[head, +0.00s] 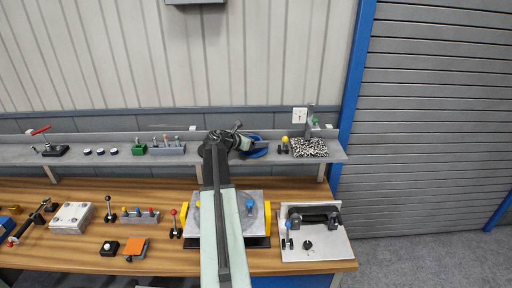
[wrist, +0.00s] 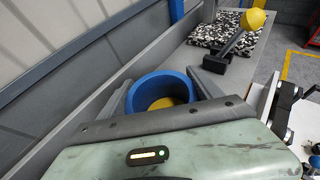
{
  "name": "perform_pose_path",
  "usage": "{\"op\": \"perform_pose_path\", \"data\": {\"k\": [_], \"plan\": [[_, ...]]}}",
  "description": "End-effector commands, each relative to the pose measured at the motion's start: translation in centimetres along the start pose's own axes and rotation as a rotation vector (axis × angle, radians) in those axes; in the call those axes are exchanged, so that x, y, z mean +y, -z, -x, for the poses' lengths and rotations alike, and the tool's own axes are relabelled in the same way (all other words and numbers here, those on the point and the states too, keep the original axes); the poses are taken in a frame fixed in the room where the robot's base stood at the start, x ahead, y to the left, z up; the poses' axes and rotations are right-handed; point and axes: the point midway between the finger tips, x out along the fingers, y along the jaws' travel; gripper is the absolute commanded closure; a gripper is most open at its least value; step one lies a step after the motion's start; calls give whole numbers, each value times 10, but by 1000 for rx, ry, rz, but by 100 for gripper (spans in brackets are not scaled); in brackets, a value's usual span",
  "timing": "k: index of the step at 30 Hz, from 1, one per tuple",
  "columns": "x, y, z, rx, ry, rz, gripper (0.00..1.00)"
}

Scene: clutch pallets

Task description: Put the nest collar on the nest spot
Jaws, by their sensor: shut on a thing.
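The nest collar looks to be the blue ring (wrist: 139,88) between my fingers in the wrist view. My gripper (wrist: 160,90) is shut on it, with one dark finger on each side. The blue ring also shows at the back shelf in the head view (head: 259,152), partly hidden by my gripper (head: 242,143). A yellow surface (wrist: 162,103) shows through the ring's opening; I cannot tell whether it is the nest spot. Whether the ring touches the shelf is unclear.
A black-and-white speckled pad (head: 309,148) lies right of the ring on the grey shelf (head: 100,158). A yellow-knobbed lever (head: 285,143) stands between them. A wall runs behind the shelf. The wooden bench (head: 75,265) below holds several fixtures.

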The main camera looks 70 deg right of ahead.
Motion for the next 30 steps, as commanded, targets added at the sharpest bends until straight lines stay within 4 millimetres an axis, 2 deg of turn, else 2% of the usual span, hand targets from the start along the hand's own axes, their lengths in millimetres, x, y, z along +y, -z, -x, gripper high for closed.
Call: {"op": "perform_pose_path", "data": {"k": [9,10,11,22,26,30], "plan": [[0,3,-1,-1,-1,1,80],[0,3,-1,0,-1,0,23],[0,2,0,0,-1,0,17],[1,-4,2,0,-1,0,17],[0,-4,27,0,-4,1,17],[-1,-5,64,0,-4,2,17]]}}
